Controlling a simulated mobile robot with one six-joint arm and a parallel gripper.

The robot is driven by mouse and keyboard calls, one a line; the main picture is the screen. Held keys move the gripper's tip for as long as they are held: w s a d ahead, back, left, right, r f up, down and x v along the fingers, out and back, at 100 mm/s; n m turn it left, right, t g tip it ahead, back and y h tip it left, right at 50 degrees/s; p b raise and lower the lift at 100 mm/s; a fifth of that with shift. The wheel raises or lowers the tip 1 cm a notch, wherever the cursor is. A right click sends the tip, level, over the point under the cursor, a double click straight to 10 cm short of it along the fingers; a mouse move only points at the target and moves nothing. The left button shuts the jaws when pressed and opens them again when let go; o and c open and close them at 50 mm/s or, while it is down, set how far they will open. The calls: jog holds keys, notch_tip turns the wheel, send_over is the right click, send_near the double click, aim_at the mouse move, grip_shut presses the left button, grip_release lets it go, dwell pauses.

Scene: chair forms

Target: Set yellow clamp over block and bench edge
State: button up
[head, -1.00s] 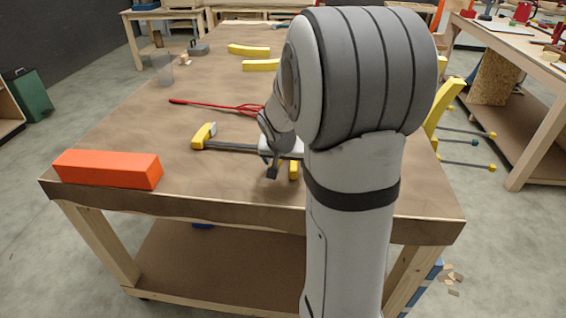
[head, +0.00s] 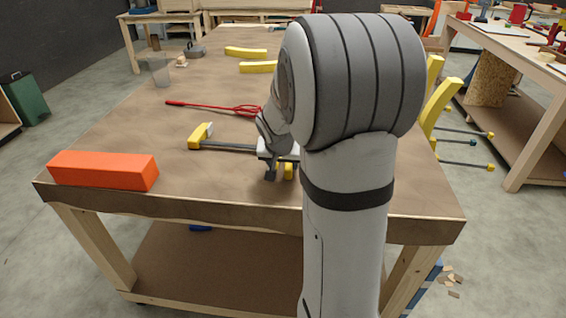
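The yellow clamp (head: 200,136) lies on the workbench, with a yellow jaw at its left end and a dark bar running right. Another yellow part shows at the right beside my gripper (head: 272,170). My gripper is low over the bench at the clamp's right end. My arm hides much of it, so I cannot tell whether its fingers are open or closed on the clamp. The orange block (head: 103,170) lies at the bench's front left corner, along the front bench edge (head: 180,205). The clamp is apart from the block.
A red long-handled tool (head: 205,107) lies behind the clamp. Yellow curved pieces (head: 258,67), a clear cup (head: 160,72) and a grey item (head: 195,50) are farther back. The bench between the block and clamp is clear.

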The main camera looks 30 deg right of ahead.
jog(key=c, duration=0.4)
jog(key=shift+w+r, duration=0.1)
jog(key=shift+r, duration=0.05)
jog(key=shift+c, duration=1.1)
jog(key=shift+r+p, duration=1.6)
jog(key=shift+r, duration=0.8)
